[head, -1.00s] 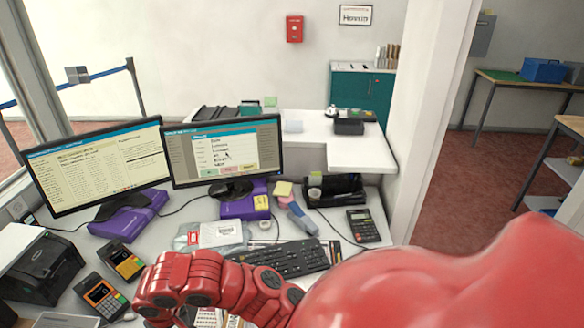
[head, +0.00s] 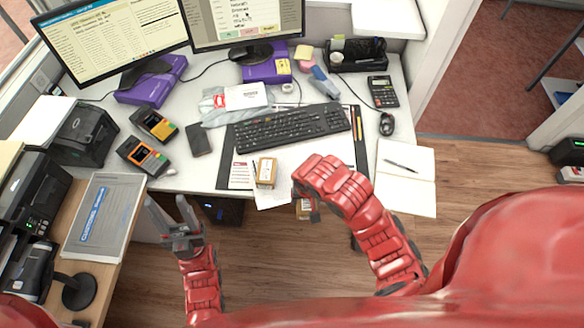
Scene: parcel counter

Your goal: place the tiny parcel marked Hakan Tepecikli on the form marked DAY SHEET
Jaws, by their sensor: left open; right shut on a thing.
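My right gripper (head: 306,204) is at the front edge of the desk, mostly hidden behind my own red arm. It is shut on a small tan thing with a pale label (head: 303,209), which looks like a tiny parcel and is partly covered. Another small tan parcel with a white label (head: 266,170) stands on the desk to the left, on or beside a white sheet (head: 272,197). A white form with red print (head: 240,175) lies left of that parcel. No name or DAY SHEET heading is readable. My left gripper (head: 172,219) is open and empty, in front of the desk.
A keyboard (head: 290,128) lies behind the parcel on a dark mat. Card terminals (head: 143,157) and a phone (head: 199,140) are to the left, an open notebook with a pen (head: 404,180) to the right.

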